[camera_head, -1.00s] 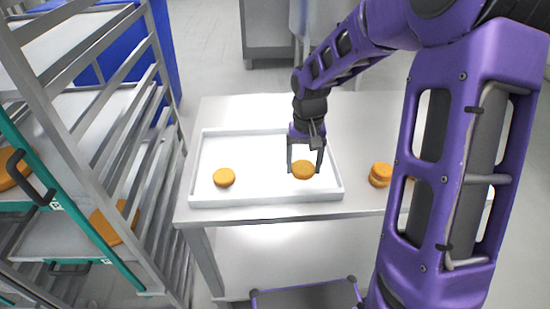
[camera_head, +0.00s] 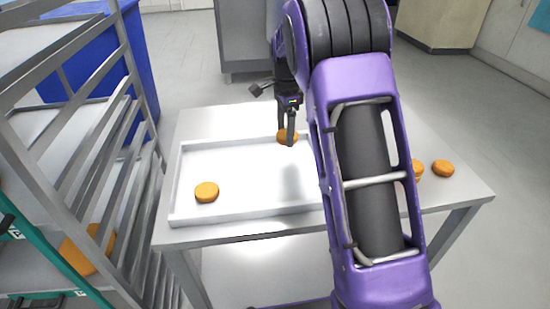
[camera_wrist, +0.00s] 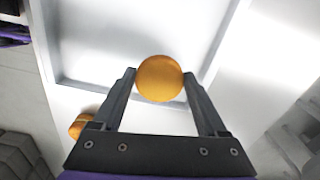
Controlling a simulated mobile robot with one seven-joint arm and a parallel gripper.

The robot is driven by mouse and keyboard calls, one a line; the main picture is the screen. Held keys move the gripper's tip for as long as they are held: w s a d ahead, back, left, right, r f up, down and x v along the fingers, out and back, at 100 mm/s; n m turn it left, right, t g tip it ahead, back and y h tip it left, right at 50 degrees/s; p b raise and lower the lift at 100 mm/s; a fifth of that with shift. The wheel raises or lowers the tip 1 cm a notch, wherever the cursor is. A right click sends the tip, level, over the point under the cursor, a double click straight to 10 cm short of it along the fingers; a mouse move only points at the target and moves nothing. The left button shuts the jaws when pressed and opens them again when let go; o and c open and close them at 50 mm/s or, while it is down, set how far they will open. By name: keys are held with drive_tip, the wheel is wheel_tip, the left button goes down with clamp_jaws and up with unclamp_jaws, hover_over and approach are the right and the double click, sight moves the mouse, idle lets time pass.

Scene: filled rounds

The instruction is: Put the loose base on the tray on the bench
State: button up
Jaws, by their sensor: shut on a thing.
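My gripper (camera_head: 286,136) is shut on an orange round base (camera_head: 288,135), which shows between the fingertips in the wrist view (camera_wrist: 160,78). In the head view the base appears near the back right of the white tray (camera_head: 245,207). It looks held above the tray, with a faint shadow below; the exact height is unclear. Another orange base (camera_head: 206,192) lies in the left part of the tray. My arm hides the tray's right end. The tray also shows in the wrist view (camera_wrist: 110,88), behind the held base.
The tray stands on a grey bench (camera_head: 455,195). More orange rounds (camera_head: 443,168) lie on the bench at the right, partly behind my arm.

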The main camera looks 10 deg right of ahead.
sight(285, 159)
wheel_tip(285, 159, down, 7)
drive_tip(key=shift+r+b, duration=0.15)
drive_tip(key=shift+b, duration=0.25)
drive_tip(key=shift+f, duration=0.2)
drive_tip(key=o, duration=0.8)
drive_tip(key=shift+r, duration=0.15)
wheel_tip(285, 159, up, 12)
drive_tip(key=shift+r+p, duration=0.1)
drive_tip(key=shift+p, duration=0.8)
